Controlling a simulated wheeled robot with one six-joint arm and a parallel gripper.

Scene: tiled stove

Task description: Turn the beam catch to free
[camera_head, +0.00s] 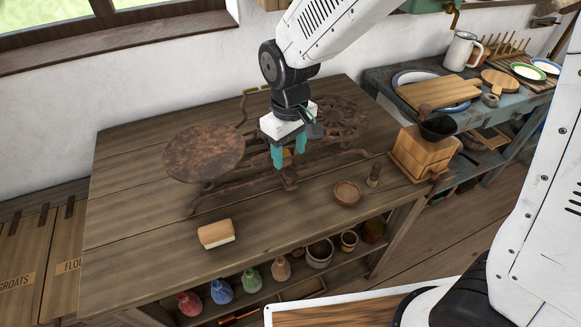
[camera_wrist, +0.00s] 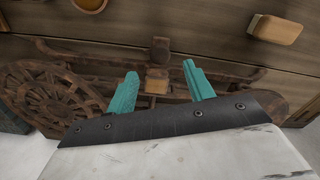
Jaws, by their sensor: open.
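A rusty balance scale (camera_head: 328,158) stands on the wooden table, with a round plate (camera_head: 203,152) at left and an openwork pan (camera_head: 338,117) at right. My gripper (camera_head: 289,155) points down over the middle of the scale. Its teal fingers are apart. In the wrist view, a small brass-coloured block (camera_wrist: 157,80) on the scale's middle, which looks like the beam catch, shows between and beyond the fingertips. No finger clearly touches it. In the head view the fingers hide most of it. I cannot tell which way the catch is set.
A wooden-backed block (camera_head: 216,233) lies at the table's front left. A small bowl (camera_head: 347,193) and a dark weight (camera_head: 374,175) stand front right of the scale. A wooden grinder (camera_head: 421,155) is at the right edge. The front middle of the tabletop is clear.

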